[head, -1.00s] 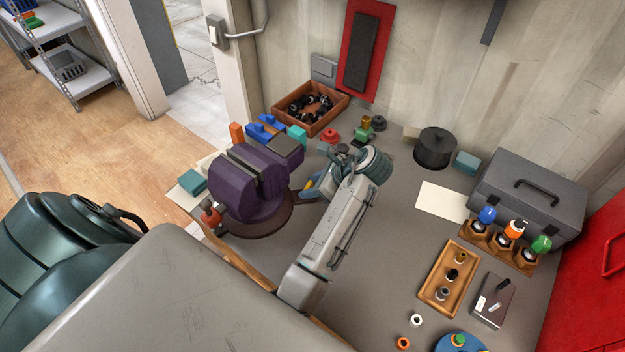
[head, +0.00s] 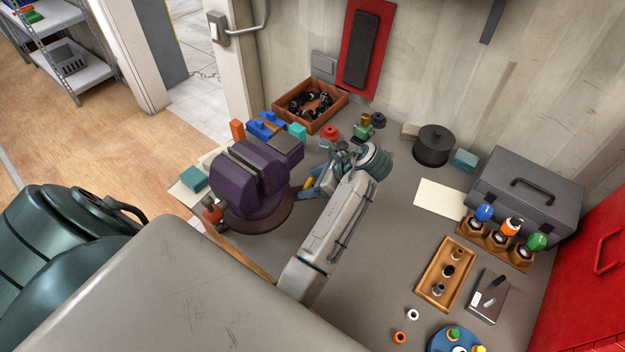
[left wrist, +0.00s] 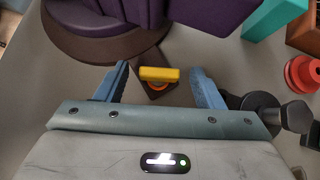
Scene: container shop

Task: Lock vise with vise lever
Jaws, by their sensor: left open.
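The purple vise (head: 250,178) stands on a round dark brown base at the left end of the bench, and its lower part also shows at the top of the left wrist view (left wrist: 190,15). A small yellow-topped lever (left wrist: 159,74) with an orange foot sticks out from the base; its yellow part shows in the head view (head: 308,183). My left gripper (head: 312,188) is open, beside the base on its right. In the left wrist view its blue fingers (left wrist: 160,84) stand apart on either side of the yellow lever, with gaps visible. My right gripper is out of view.
A brown box of black parts (head: 310,105), a red knob-like part (head: 329,133) and teal and blue blocks lie behind the vise. A black round pot (head: 433,146), grey toolbox (head: 527,190) and wooden tray (head: 446,275) stand to the right.

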